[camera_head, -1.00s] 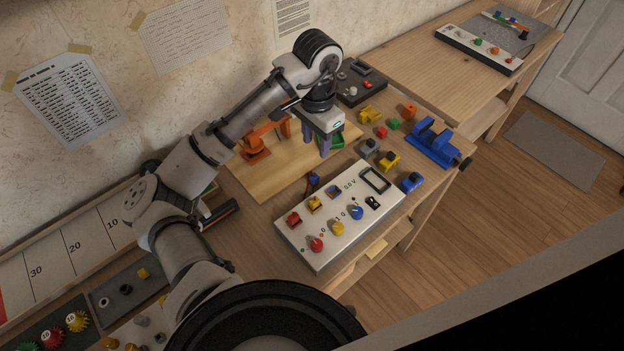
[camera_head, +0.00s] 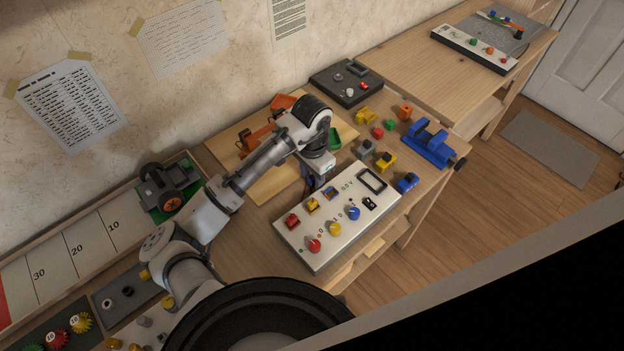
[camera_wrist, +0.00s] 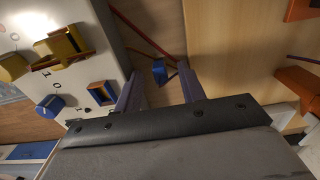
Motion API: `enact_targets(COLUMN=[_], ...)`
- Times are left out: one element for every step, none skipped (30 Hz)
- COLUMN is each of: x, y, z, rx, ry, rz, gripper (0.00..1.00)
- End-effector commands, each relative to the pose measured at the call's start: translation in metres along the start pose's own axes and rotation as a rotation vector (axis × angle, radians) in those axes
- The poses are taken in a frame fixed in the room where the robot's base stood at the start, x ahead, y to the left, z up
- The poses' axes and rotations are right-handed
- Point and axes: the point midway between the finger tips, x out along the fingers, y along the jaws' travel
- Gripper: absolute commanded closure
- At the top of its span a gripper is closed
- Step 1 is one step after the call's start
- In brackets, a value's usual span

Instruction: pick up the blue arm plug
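The blue arm plug (camera_wrist: 158,70) is a small blue block with thin reddish rods beside it, in the wrist view. It lies on the wooden bench beside the white control panel (camera_head: 350,222). My gripper (camera_wrist: 159,84) is open, with its two purple fingers apart. The plug shows in the gap between the fingers, a little beyond the tips; I cannot tell whether either finger touches it. In the head view my gripper (camera_head: 313,184) is low over the bench at the panel's back edge and mostly hides the plug.
The panel carries red, yellow and blue knobs close to the fingers. An orange robot-arm model (camera_head: 256,143) stands on a light wooden board behind. A green bin (camera_head: 335,139), a blue vise (camera_head: 430,143) and several small coloured parts lie to the right.

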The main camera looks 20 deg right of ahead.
Motion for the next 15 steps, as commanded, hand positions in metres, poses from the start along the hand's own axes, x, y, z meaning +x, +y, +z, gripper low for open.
enact_targets(x=[0.0011,0.0015,0.0015,0.0014,0.0014,0.0013,0.0013,0.0012,0.0012,0.0011,0.0011,0.001,0.001,0.001,0.001], y=[0.0,0.0,0.0,0.0,0.0,0.0,0.0,0.0,0.0,0.0,0.0,0.0,0.0,0.0001,0.0001], z=[0.0001,0.0001,0.0,0.0,-0.0001,-0.0001,-0.0001,-0.0001,-0.0001,-0.0001,-0.0001,-0.0001,-0.0001,-0.0001,-0.0001], rx=[0.0,0.0,0.0,0.0,0.0,0.0,0.0,0.0,0.0,0.0,0.0,0.0,0.0,0.0,0.0], ry=[0.0,0.0,0.0,0.0,0.0,0.0,0.0,0.0,0.0,0.0,0.0,0.0,0.0,0.0,0.0], rz=[0.0,0.0,0.0,0.0,0.0,0.0,0.0,0.0,0.0,0.0,0.0,0.0,0.0,0.0,0.0], gripper=[0.6,0.6,0.6,0.6,0.6,0.6,0.64,0.68,0.73,0.77,0.81,0.86,0.9,0.94,0.99])
